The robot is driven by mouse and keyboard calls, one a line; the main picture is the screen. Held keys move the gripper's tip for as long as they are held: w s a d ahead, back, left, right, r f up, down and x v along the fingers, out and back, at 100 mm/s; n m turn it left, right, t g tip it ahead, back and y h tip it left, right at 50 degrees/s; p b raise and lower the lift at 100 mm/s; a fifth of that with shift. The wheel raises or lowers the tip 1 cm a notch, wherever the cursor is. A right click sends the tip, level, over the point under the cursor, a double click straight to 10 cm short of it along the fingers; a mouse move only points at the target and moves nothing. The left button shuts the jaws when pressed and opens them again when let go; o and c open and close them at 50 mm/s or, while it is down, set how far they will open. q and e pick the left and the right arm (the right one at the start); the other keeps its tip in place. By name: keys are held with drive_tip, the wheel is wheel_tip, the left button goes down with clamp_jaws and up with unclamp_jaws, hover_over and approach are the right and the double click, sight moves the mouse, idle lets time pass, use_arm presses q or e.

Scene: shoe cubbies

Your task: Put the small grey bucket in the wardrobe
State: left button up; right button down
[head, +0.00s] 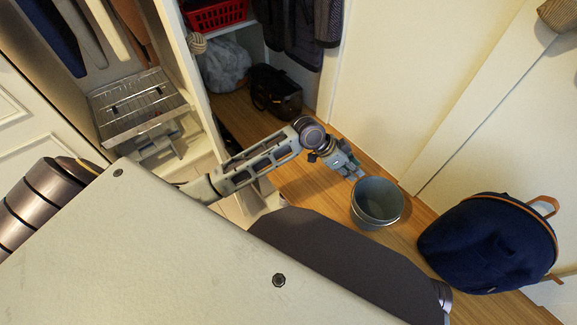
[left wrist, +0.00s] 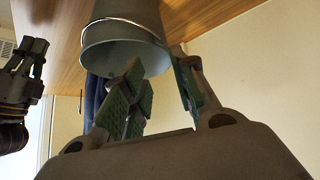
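The small grey bucket (head: 377,203) stands upright on the wooden floor, right of my left gripper (head: 355,172), in the head view. In the left wrist view the bucket (left wrist: 122,25) appears upside down at the top. My left gripper (left wrist: 160,92) is open there, one finger overlapping the bucket's mouth and the other beside its wall. I cannot tell whether they touch it. My right gripper (left wrist: 28,65) shows at the left edge of that view; its finger state is unclear. The open wardrobe (head: 181,65) stands at upper left in the head view.
The wardrobe holds a red basket (head: 215,15), a dark bag (head: 276,90), a grey bundle (head: 222,66) and hanging clothes (head: 305,30). A wire pull-out rack (head: 138,104) is at left. A navy backpack (head: 487,243) stands right of the bucket, by the cream wall (head: 410,80).

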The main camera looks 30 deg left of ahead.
drive_tip(key=c, duration=1.4)
unclamp_jaws()
use_arm(q)
drive_tip(key=s+a+f+n+y, duration=0.2)
drive_tip(key=s+a+f, duration=0.1)
drive_tip(key=s+f, duration=0.2)
drive_tip(key=s+a+f+n+g+y, duration=0.1)
drive_tip(key=s+a+f+n+y, duration=0.1)
drive_tip(key=s, duration=0.8)
drive_tip(key=s+a+f+n+y, duration=0.2)
drive_tip(key=s+a+f, duration=0.4)
drive_tip(key=f, duration=0.3)
drive_tip(key=shift+s+a+n+g, duration=0.25)
drive_tip(key=shift+s+n+g, duration=0.15)
drive_tip(key=shift+s+n, duration=0.45)
use_arm(e)
drive_tip(key=shift+o, duration=0.2)
